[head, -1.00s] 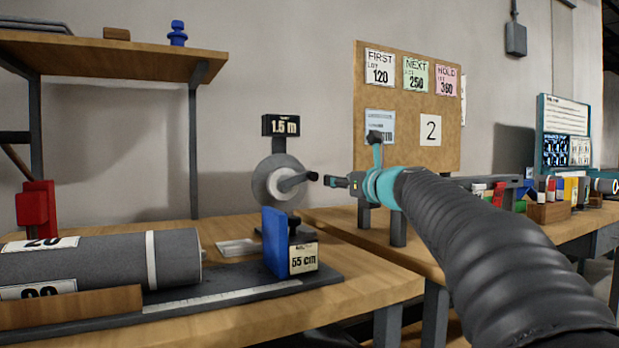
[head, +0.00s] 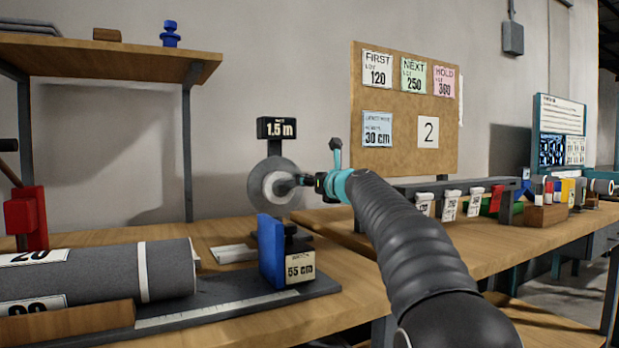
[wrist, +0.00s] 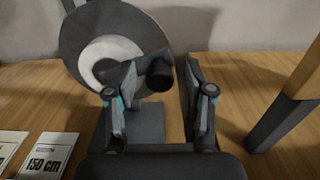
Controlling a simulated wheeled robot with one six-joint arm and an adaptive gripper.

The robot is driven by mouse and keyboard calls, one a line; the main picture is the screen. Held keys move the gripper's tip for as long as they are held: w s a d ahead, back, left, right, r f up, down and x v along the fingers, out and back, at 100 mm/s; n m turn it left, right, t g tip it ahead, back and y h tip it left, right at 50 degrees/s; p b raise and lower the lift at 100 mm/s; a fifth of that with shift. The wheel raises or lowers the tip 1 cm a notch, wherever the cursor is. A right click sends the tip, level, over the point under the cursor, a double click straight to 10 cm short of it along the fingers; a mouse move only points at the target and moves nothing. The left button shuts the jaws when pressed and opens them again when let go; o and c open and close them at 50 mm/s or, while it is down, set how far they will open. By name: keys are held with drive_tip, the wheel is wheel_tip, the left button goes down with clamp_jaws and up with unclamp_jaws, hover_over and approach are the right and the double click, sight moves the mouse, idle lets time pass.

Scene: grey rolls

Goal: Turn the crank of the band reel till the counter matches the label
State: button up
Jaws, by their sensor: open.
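The band reel (head: 288,168) is a grey disc with a white hub on the left bench; it also shows in the wrist view (wrist: 75,40). Its counter (head: 277,128) above reads 1.5 m. The dark crank knob (wrist: 160,75) sticks out towards the wrist camera. My gripper (head: 304,181) is at the crank in the head view. A white label (wrist: 48,158) reading 150 cm lies on the bench.
A blue stop (head: 271,250) with a 55 cm tag (head: 300,268) stands before the reel. A grey roll (head: 95,270) lies at left. A pinboard (head: 400,160) with cards stands behind my arm.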

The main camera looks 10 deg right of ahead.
drive_tip(key=shift+w+a, duration=0.25)
drive_tip(key=shift+w, duration=0.4)
drive_tip(key=shift+c, duration=0.2)
clamp_jaws()
